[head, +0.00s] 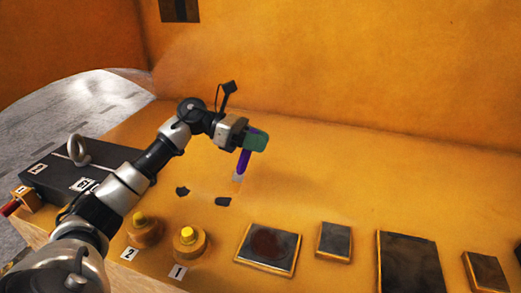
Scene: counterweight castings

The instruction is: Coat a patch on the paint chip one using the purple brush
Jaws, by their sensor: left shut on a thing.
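My left gripper (256,141) is shut on the purple brush (243,162) above the orange table. The brush hangs down, slightly tilted, with its pale and orange tip (236,184) lowest. Two small dark irregular flakes lie near it: one (223,202) just below and left of the tip, another (182,191) farther left. No number shows on either flake, so I cannot tell which is paint chip one. Whether the tip touches the surface is unclear; it looks apart from the flakes. My right gripper is not in view.
Two yellow-topped round knobs (188,241) (143,227) have labels 1 and 2. A black weight with a hook (55,175) lies left. The back table is clear.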

